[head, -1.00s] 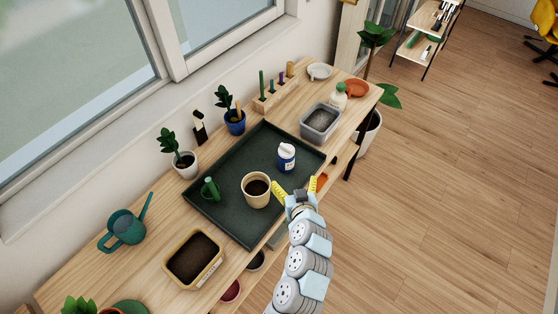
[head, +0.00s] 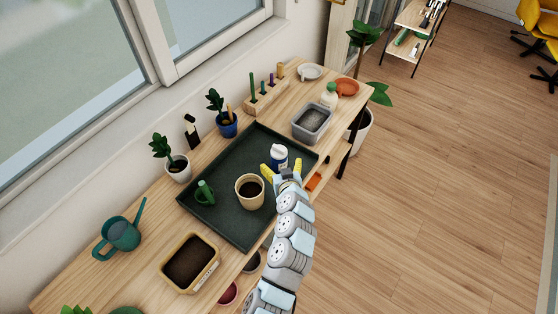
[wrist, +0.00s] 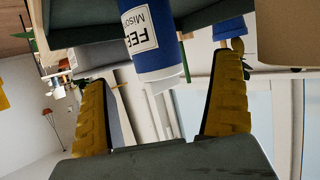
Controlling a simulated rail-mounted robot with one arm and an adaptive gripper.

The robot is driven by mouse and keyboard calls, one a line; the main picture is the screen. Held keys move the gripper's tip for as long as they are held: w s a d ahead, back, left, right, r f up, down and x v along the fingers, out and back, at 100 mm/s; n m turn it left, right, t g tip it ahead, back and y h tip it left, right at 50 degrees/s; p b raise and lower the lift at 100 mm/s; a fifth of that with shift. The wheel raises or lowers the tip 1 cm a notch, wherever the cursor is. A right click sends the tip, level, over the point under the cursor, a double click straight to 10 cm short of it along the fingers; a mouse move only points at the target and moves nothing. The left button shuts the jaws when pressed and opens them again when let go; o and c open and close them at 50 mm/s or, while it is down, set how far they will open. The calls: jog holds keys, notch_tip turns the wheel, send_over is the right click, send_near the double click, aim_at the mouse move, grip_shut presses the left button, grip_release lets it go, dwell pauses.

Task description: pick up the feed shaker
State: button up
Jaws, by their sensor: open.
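The feed shaker (head: 279,158) is a blue and white bottle standing upright on the dark green tray (head: 240,229). In the wrist view the shaker lies ahead between the fingers of my gripper (wrist: 165,75). I cannot tell whether a finger touches it. The fingers partly hide its lower part in the head view.
A grey tub (head: 312,120) stands right of the tray. The tray's far middle is clear.

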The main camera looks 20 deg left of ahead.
aim_at(281, 161)
jog(key=shift+w+a+f, duration=0.15)
jog(key=shift+w+a, duration=0.15)
jog(key=shift+w, duration=0.3)
jog(key=shift+f, duration=0.1)
jog(key=shift+f+x, duration=0.2)
jog(key=shift+x, duration=2.25)
jog(key=shift+w+d, duration=0.1)
jog(key=shift+d, duration=0.05)
jog(key=shift+c, duration=0.2)
jog(key=c, duration=1.3)
